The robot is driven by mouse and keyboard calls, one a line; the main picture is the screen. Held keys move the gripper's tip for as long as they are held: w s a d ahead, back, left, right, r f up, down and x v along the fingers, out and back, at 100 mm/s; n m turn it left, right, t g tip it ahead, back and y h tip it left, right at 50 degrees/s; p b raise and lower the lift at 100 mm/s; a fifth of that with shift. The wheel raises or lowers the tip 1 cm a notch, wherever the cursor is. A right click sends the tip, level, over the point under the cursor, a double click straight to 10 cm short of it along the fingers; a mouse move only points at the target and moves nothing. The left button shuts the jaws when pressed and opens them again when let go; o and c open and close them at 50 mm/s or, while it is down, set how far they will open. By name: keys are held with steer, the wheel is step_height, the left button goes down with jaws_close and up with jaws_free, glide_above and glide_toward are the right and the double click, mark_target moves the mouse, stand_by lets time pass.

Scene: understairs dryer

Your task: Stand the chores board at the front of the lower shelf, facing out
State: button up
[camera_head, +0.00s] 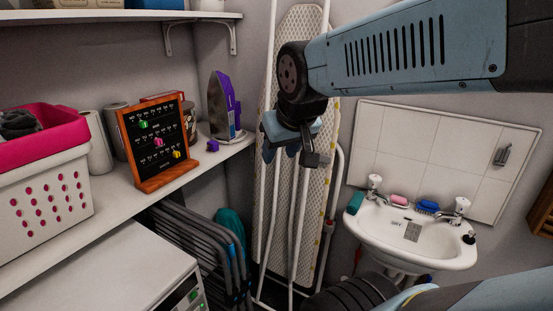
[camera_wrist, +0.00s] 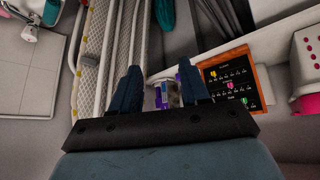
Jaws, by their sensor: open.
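The chores board (camera_head: 155,142) has a black face with white writing in an orange-brown wooden frame. It stands upright, leaning slightly back, near the front edge of the lower shelf (camera_head: 115,207), with its written face toward the room. Green, pink and yellow markers sit on its face. It also shows at the right in the wrist view (camera_wrist: 232,86). My gripper (camera_head: 290,153) is open and empty, in front of the ironing board and to the right of the chores board, apart from it. In the wrist view its two fingers (camera_wrist: 160,82) are spread, with nothing held between them.
A purple iron (camera_head: 224,105) stands to the right of the board, with a small purple piece (camera_head: 213,145) nearby. Rolls and tins stand behind the board. A white and pink basket (camera_head: 45,185) is left. An ironing board (camera_head: 297,70) and sink (camera_head: 410,238) stand right.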

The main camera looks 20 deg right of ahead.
steer(key=shift+g, duration=0.6)
steer(key=s, duration=0.4)
steer(key=shift+s+a, duration=0.15)
steer(key=shift+s, duration=0.25)
